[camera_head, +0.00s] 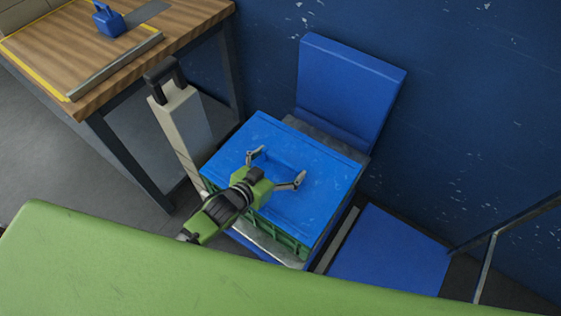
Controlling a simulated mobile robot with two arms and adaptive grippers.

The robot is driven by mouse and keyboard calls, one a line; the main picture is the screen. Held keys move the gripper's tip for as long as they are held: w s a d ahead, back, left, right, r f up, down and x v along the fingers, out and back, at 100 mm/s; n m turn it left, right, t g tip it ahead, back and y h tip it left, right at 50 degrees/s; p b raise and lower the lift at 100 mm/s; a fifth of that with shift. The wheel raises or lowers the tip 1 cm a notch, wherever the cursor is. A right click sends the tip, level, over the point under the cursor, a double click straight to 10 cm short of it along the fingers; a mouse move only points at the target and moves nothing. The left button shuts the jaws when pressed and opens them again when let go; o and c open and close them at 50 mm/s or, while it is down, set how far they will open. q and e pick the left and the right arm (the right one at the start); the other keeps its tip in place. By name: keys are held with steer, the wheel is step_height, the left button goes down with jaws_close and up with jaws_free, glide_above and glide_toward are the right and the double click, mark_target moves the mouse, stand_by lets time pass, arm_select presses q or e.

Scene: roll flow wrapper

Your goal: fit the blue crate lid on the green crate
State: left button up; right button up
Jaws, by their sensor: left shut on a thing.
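The blue crate lid (325,200) is at the middle of the head view, directly over the green crate (282,240). The crate's green side shows below the lid's near edge; most of the crate is hidden under the lid. I cannot tell whether the lid is fully seated or slightly raised. My left gripper (280,164) reaches over the lid from the near side, its two fingers spread across the top. It is shut on the lid, though the exact contact is hard to see. My right gripper is not in view.
A blue upright panel (350,85) stands behind the crate, against a dark blue wall (470,100). A pale post (180,125) with a dark handle is close on the left. A wooden workbench (180,20) holds a small blue object (108,22). A blue flat panel (390,250) lies right.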

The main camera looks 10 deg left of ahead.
arm_select(q)
steer(key=shift+r, duration=0.1)
steer(key=shift+f, duration=0.6)
stand_by(0.5)
steer(key=o, duration=1.1)
steer(key=shift+c, duration=0.2)
steer(key=shift+f, duration=0.1)
